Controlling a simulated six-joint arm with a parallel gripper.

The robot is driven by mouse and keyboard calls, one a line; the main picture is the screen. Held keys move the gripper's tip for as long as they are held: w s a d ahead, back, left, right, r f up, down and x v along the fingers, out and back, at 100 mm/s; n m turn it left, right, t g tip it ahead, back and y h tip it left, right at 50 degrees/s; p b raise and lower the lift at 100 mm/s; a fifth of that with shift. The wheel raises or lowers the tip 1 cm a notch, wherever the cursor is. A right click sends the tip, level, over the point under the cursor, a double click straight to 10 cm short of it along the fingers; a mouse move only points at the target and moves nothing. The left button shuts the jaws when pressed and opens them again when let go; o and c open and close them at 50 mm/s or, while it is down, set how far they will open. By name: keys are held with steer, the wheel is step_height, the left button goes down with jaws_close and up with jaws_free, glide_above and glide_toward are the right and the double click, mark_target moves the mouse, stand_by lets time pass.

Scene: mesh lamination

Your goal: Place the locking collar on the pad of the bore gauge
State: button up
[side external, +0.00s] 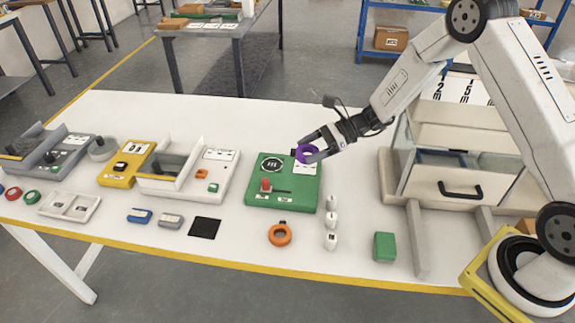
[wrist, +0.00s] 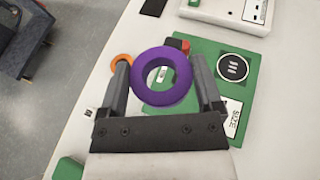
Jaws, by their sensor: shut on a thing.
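My gripper (side external: 312,150) is shut on a purple ring, the locking collar (side external: 300,150). In the wrist view the collar (wrist: 139,82) sits between the two fingers (wrist: 160,66), its hole facing the camera. The bore gauge (side external: 250,196) is a green block on the table, with a red knob on a slot and white labels. A round black pad with white marks (side external: 270,164) is on its far left part; the pad also shows in the wrist view (wrist: 232,67), right of the collar. The collar appears held above the gauge's far right part, apart from the pad.
An orange ring (side external: 280,234) lies in front of the gauge. Several small white pieces (side external: 331,222) and a green block (side external: 385,246) stand to its right.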

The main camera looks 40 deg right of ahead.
steer(key=shift+w+d+r+t, duration=0.1)
steer(key=shift+w+d+t, duration=0.1)
steer(key=shift+w+t, duration=0.1)
glide_above(276, 165)
steer(key=s, duration=0.3)
steer(key=f, duration=0.6)
steer(key=shift+w+d+f, duration=0.15)
steer(key=shift+w+f, duration=0.05)
steer(key=shift+f, duration=0.2)
steer(key=shift+w+f, duration=1.1)
steer(key=shift+f, duration=0.15)
steer(key=shift+w+f, duration=0.1)
steer(key=shift+w+f, duration=0.2)
steer(key=shift+f, duration=1.55)
steer(key=shift+f, duration=0.15)
